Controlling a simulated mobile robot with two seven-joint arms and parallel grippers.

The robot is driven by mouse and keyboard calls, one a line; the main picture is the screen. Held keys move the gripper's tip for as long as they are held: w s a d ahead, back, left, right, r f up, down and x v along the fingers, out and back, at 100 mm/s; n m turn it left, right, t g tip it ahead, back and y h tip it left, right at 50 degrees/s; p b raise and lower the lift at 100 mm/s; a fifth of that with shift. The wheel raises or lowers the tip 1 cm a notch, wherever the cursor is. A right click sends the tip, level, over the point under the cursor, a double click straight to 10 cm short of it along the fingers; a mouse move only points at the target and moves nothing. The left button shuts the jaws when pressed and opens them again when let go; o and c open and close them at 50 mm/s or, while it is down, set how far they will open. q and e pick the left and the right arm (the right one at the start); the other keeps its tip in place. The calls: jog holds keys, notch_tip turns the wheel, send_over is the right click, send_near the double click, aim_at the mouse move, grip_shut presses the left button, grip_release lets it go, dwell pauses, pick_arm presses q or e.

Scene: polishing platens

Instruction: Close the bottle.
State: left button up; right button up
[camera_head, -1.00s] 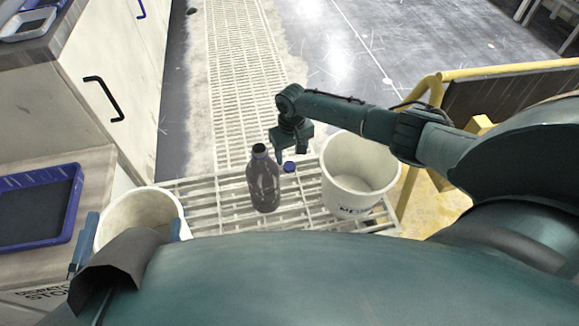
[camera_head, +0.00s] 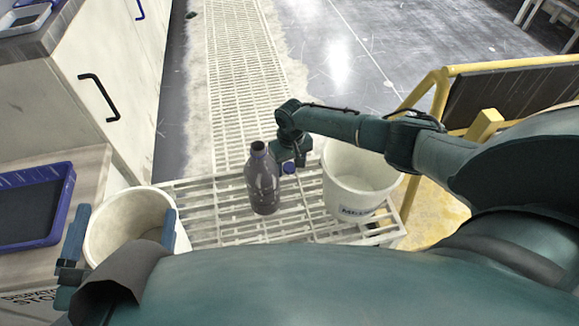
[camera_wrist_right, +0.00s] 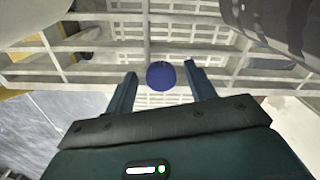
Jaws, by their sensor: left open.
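A dark brown bottle (camera_head: 263,185) stands upright on the white slatted rack. Part of its body shows at the upper right in the right wrist view (camera_wrist_right: 278,22). A small round blue cap (camera_head: 289,167) is just right of the bottle. My right gripper (camera_head: 288,163) is low over the cap. In the right wrist view its two fingers (camera_wrist_right: 160,82) are apart, with the cap (camera_wrist_right: 160,75) between their tips and gaps on both sides. My left gripper (camera_head: 121,235) is open at the lower left, with its fingers in front of a white bucket.
The white slatted rack (camera_head: 210,196) carries the bottle. A white bucket (camera_head: 357,180) stands right of the bottle and another (camera_head: 125,218) at the left. A blue tray (camera_head: 62,205) lies on the left counter. A yellow railing (camera_head: 440,95) is at the right.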

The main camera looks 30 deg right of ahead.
aim_at(290, 168)
jog(key=c, duration=0.7)
pick_arm(q)
jog(key=shift+a+f, duration=0.1)
jog(key=shift+f, duration=0.3)
pick_arm(e)
jog(key=shift+c, duration=1.1)
jog(key=shift+c, duration=0.4)
jog(key=shift+r, duration=0.1)
notch_tip(290, 168, up, 4)
jog(key=p, duration=0.2)
jog(key=shift+p, duration=0.4)
pick_arm(q)
jog(key=a+g+y+p, duration=0.1)
jog(key=y+p, duration=0.1)
jog(key=shift+a+r+p, duration=0.15)
jog(key=shift+a+p, duration=0.05)
jog(key=shift+p, duration=0.1)
pick_arm(e)
notch_tip(290, 168, up, 6)
jog(key=shift+f, duration=0.1)
